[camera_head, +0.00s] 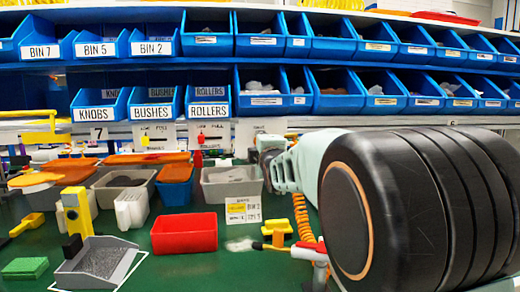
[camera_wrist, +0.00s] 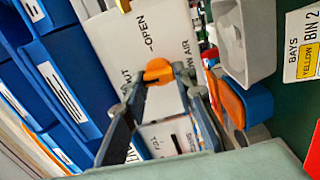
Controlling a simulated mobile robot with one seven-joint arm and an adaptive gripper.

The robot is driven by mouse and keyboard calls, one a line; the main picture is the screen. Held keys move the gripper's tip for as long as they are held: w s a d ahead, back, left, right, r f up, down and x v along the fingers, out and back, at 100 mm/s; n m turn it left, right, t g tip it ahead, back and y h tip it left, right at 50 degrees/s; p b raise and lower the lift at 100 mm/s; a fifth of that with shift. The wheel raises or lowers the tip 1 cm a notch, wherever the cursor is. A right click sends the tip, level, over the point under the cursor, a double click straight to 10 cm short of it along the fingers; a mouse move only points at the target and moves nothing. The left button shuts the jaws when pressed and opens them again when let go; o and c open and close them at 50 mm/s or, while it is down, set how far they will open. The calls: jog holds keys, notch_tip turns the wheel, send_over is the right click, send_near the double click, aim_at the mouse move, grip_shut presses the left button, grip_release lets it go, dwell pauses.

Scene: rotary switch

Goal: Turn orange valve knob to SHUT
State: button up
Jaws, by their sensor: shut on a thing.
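The orange valve knob (camera_wrist: 158,69) is on a white panel (camera_wrist: 112,45) in the wrist view. The panel carries the word OPEN above the knob, a partly covered word ending like SHUT to its left, and AIR lettering to its right. My gripper (camera_wrist: 160,80) has a finger on each side of the knob and is shut on it. Which way the knob's pointer faces is hard to tell. In the head view my gripper (camera_head: 270,148) reaches the back of the bench, and my wrist hides the knob there.
Blue labelled bins (camera_head: 207,100) line shelves above the panel. A grey bin (camera_head: 231,184) stands just below my gripper, beside a blue bin (camera_head: 175,190). A red bin (camera_head: 184,233) and a grey scoop tray (camera_head: 97,262) stand in front. Green bench surface shows between them.

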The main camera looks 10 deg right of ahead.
jog(key=shift+n, duration=0.4)
jog(key=o, duration=1.2)
jog(key=shift+c, duration=0.2)
jog(key=s, duration=0.7)
jog(key=shift+s, duration=0.25)
